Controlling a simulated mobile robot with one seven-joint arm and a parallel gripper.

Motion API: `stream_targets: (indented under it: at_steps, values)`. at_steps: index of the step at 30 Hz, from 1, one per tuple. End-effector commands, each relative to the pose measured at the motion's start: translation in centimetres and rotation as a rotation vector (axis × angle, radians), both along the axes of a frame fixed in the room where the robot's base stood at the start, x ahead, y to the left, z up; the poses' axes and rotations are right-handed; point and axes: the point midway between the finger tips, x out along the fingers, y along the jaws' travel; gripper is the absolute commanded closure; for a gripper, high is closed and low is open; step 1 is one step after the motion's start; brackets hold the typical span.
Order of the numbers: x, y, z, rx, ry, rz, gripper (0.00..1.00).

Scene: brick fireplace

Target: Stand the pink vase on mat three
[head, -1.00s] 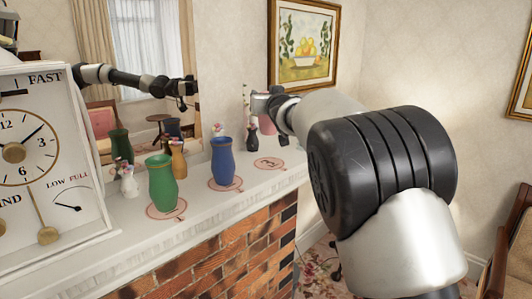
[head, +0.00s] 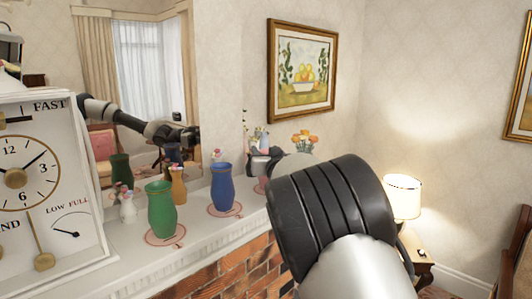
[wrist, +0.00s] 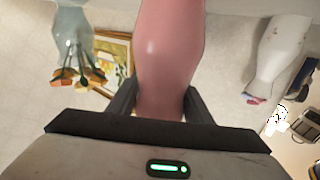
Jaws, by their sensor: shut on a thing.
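My gripper (head: 262,160) is over the far end of the mantel, at mat three's place. It is shut on the pink vase (wrist: 168,55), which fills the middle of the wrist view between the two jaws. In the head view only a little pink shows below the gripper, and my arm hides much of that spot. Mat three is mostly hidden. I cannot tell whether the vase's base touches it. The green vase (head: 160,210) stands on mat one (head: 178,240), and the blue vase (head: 222,187) stands on mat two (head: 226,212).
Orange flowers (head: 305,140) stand in a pale vase (wrist: 75,32) near the gripper. A white vase (wrist: 280,50) is on the other side in the wrist view. A large clock (head: 45,190) fills the mantel's left, and a mirror (head: 150,70) stands behind.

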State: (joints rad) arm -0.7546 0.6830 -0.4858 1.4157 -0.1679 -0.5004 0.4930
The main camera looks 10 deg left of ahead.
Motion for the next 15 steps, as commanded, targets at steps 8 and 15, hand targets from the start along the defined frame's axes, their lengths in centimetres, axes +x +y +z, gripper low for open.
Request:
stream_targets:
  at_steps: [8,15]
  values:
    - [0.00,0.00,-0.14,0.000,0.000,0.000,0.35]
    - [-0.01,0.01,0.16,0.000,0.000,0.000,0.35]
